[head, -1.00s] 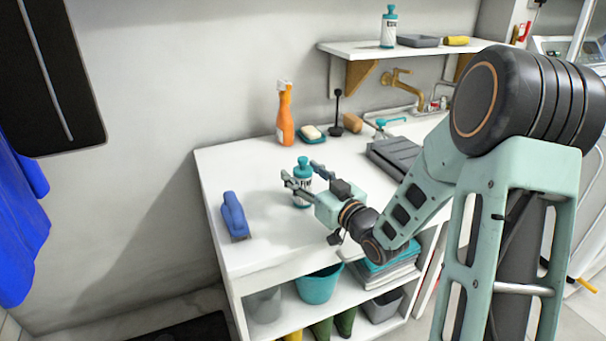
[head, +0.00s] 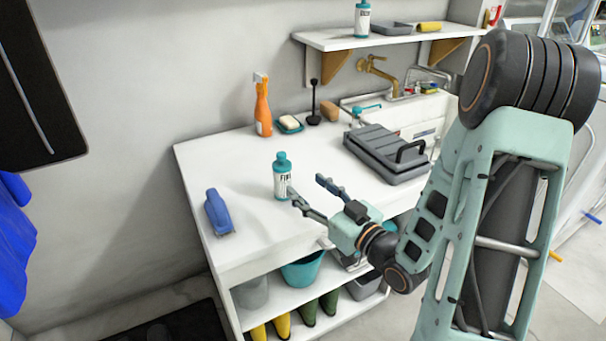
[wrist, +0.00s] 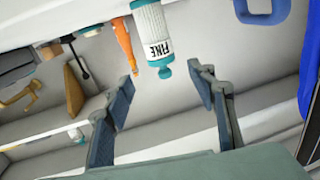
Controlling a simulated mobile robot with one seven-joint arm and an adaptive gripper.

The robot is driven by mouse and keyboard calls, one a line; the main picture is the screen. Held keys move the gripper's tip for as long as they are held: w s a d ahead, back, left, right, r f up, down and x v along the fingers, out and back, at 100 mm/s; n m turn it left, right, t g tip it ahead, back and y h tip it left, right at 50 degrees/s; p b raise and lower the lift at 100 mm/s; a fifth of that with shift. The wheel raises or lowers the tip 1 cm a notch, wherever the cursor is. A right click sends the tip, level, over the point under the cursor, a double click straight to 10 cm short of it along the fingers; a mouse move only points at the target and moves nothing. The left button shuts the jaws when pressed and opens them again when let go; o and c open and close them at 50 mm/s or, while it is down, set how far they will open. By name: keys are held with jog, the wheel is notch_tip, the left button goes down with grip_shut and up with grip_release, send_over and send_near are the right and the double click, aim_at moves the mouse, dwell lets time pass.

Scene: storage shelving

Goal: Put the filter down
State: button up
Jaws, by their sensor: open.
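The filter, a white cylinder with teal cap and base and dark lettering, stands upright on the white counter (head: 255,219) in the head view (head: 282,178). It also shows in the wrist view (wrist: 151,32), upside down and beyond the fingertips, its lettering reading "FINE". My gripper (head: 308,187) is open and empty, to the right of the filter and nearer the counter's front edge. In the wrist view my gripper (wrist: 162,82) has its fingers wide apart, with clear space between them and the filter.
A blue handled tool (head: 217,212) lies left of the filter. An orange bottle (head: 263,110), a soap dish (head: 290,125) and a brush (head: 329,111) stand at the back. A dark grey case (head: 385,153) sits to the right, before the sink tap (head: 380,72). A shelf (head: 385,39) hangs above.

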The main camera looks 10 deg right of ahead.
jog(key=shift+s+d+p, duration=0.15)
jog(key=shift+s+p, duration=0.2)
jog(key=shift+s, duration=0.05)
dwell(0.4)
